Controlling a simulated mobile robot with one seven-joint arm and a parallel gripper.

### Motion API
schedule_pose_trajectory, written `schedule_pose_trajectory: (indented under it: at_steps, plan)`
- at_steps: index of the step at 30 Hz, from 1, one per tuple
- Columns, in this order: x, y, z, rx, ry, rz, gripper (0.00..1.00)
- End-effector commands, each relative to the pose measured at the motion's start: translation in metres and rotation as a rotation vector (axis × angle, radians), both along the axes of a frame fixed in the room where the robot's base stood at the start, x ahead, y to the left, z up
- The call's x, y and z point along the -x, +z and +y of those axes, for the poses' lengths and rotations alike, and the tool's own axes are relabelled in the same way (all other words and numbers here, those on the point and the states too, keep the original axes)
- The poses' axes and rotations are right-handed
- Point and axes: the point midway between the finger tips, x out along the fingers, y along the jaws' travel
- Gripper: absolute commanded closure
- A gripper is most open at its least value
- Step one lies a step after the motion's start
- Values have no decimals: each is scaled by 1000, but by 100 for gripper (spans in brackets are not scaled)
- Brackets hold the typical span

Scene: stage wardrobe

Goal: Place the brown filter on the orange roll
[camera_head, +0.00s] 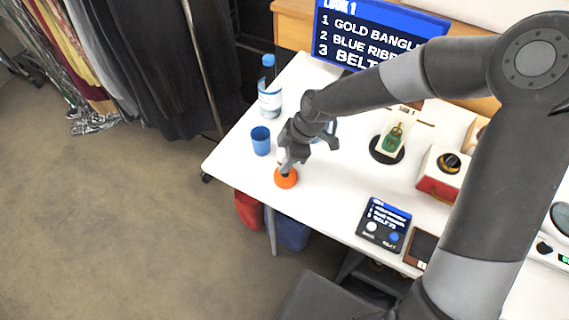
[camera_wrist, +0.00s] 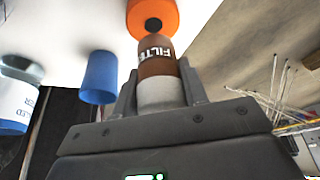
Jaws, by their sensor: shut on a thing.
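The brown filter (camera_wrist: 156,68) is a small cylinder with a brown band, white "FILTER" lettering and a pale lower part. My gripper (camera_wrist: 158,92) is shut on it, one finger on each side, in the wrist view. The orange roll (camera_wrist: 150,14) lies just beyond the filter's far end, with a dark hole in its face. In the head view the orange roll (camera_head: 286,179) stands on the white table near its left front edge. My gripper (camera_head: 287,162) is right above it there and mostly hides the filter. I cannot tell whether filter and roll touch.
A blue cup (camera_head: 261,141) and a labelled bottle (camera_head: 269,97) stand on the white table (camera_head: 240,178) left of and behind the roll. A green bottle on a round black stand (camera_head: 387,150), a red-and-white box (camera_head: 437,177) and a control panel (camera_head: 384,224) are to the right.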

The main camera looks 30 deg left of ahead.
Motion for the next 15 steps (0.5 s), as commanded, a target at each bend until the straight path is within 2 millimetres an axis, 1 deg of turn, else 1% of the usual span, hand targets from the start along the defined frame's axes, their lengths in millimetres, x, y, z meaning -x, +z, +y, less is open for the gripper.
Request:
schedule_pose_trajectory:
  at_steps: [3,7,15]
  plan:
    - [1,-17,0,1,2,4,84]
    - [1,-34,0,1,2,4,84]
    - [0,-36,0,1,0,1,84]
